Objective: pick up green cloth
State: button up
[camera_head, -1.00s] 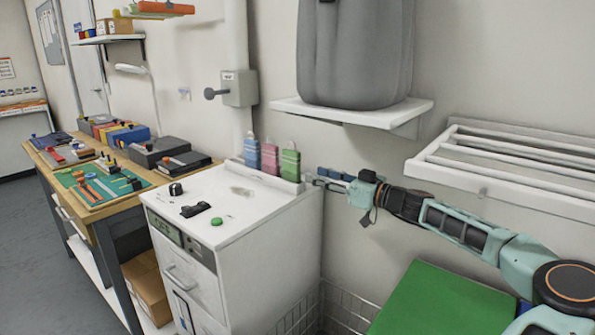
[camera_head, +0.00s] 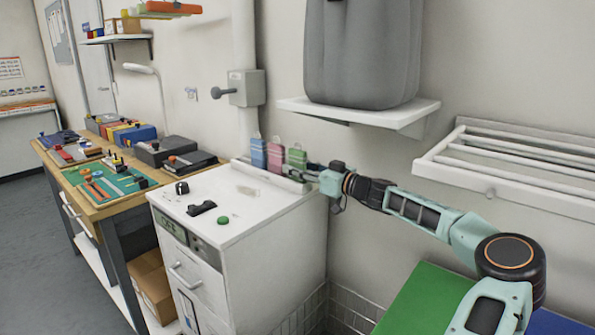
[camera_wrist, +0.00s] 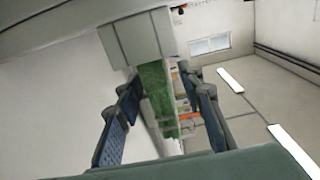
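The green cloth (camera_head: 296,157) hangs upright at the right end of a row on the white cabinet (camera_head: 250,215), beside a pink cloth (camera_head: 275,157) and a blue cloth (camera_head: 258,153). My gripper (camera_head: 312,170) is at its right side, very close to it. In the wrist view, the green cloth (camera_wrist: 155,92) shows between the two spread fingers of my gripper (camera_wrist: 162,88). The fingers are open, with gaps on both sides. I cannot tell how deep the cloth lies between them.
A grey bin (camera_head: 362,50) stands on a wall shelf (camera_head: 358,113) above my arm. A white rack (camera_head: 520,165) is on the wall to the right. A low white ledge (camera_head: 270,178) runs below the cloths. A workbench (camera_head: 128,205) with tools is at the left.

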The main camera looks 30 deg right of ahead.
grip_shut()
jog(key=shift+r, duration=0.1)
dwell(0.3)
